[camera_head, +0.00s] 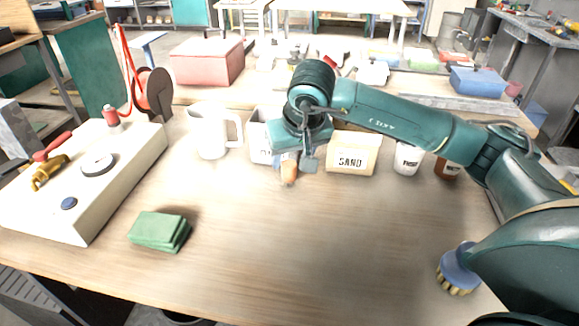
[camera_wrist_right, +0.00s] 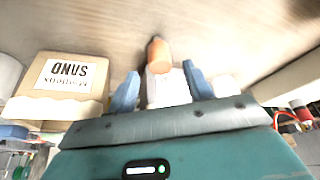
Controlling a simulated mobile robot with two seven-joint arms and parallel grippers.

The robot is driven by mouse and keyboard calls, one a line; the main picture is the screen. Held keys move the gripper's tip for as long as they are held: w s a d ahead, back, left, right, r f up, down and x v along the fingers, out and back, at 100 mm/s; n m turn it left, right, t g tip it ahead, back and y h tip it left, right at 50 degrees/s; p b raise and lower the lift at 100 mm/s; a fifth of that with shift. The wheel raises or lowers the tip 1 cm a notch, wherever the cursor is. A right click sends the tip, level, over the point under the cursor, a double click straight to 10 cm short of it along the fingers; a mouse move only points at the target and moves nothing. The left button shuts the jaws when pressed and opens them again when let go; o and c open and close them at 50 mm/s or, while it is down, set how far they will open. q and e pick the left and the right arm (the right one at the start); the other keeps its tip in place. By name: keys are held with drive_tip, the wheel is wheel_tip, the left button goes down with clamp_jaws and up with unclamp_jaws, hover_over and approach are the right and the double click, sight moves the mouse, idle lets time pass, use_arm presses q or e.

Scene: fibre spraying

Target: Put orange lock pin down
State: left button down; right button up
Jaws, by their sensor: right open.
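An orange item that looks like the lock pin (camera_head: 289,171) shows at my right gripper, low over the wooden table (camera_head: 255,240). In the right wrist view the orange item (camera_wrist_right: 159,54) lies just beyond the gap between the blue fingertips. My right gripper (camera_head: 297,163) is open; its two fingers stand apart in the wrist view (camera_wrist_right: 162,88), with a white box (camera_wrist_right: 168,90) seen between them. I cannot tell whether the orange item touches a finger or rests on the table. My left gripper is not in view.
A sand box (camera_head: 352,154), a white cup (camera_head: 407,158) and a white jug (camera_head: 212,132) stand around the gripper. A green cloth stack (camera_head: 158,230) lies front left, beside a cream machine (camera_head: 75,200). A blue brush (camera_head: 459,270) is front right. The front middle is clear.

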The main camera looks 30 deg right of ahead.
drive_tip(key=v, duration=0.6)
idle(0.4)
